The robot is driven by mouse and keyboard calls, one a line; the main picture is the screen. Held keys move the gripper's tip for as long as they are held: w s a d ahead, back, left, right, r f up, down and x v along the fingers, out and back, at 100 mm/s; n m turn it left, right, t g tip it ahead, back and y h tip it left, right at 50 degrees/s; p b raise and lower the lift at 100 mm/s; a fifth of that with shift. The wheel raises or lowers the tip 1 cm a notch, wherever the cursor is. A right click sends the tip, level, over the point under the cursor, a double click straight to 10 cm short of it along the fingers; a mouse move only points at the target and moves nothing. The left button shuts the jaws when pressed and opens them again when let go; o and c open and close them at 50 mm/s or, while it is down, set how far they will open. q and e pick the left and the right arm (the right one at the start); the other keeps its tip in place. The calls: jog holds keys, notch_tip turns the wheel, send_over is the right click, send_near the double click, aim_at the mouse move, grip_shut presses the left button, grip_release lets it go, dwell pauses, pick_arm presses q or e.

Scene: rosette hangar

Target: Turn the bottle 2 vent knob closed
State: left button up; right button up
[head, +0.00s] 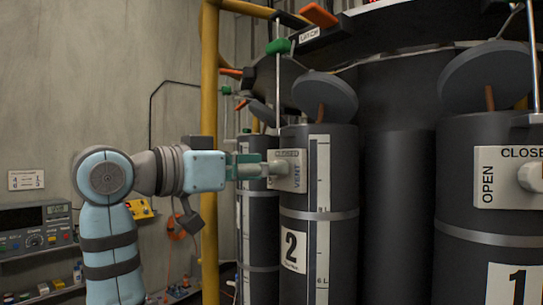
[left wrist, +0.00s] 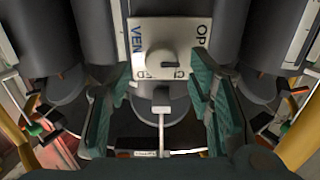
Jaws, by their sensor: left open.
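Bottle 2 (head: 305,250) is a tall dark cylinder with a white "2" label and a pale gauge strip. The pale vent knob (left wrist: 165,64) projects from the plate and shows between the fingers in the left wrist view, where the plate lettering is upside down or sideways. My left gripper (head: 257,170) has green fingers, is open, and sits in front of the plate with the fingers either side of the knob. Contact cannot be told. My right gripper is out of view.
Bottle 1 (head: 465,255) stands to the right with its own vent plate and pale knob (head: 531,177). A yellow pipe (head: 209,90) rises behind my left arm. Round dark discs (head: 325,96) overhang the bottles. An instrument box (head: 35,228) is at left.

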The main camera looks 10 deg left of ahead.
pick_arm(q)
jog(key=shift+x, duration=1.05)
jog(key=shift+s, duration=0.1)
jog(key=c, duration=0.3)
jog(key=shift+a, duration=0.15)
grip_shut()
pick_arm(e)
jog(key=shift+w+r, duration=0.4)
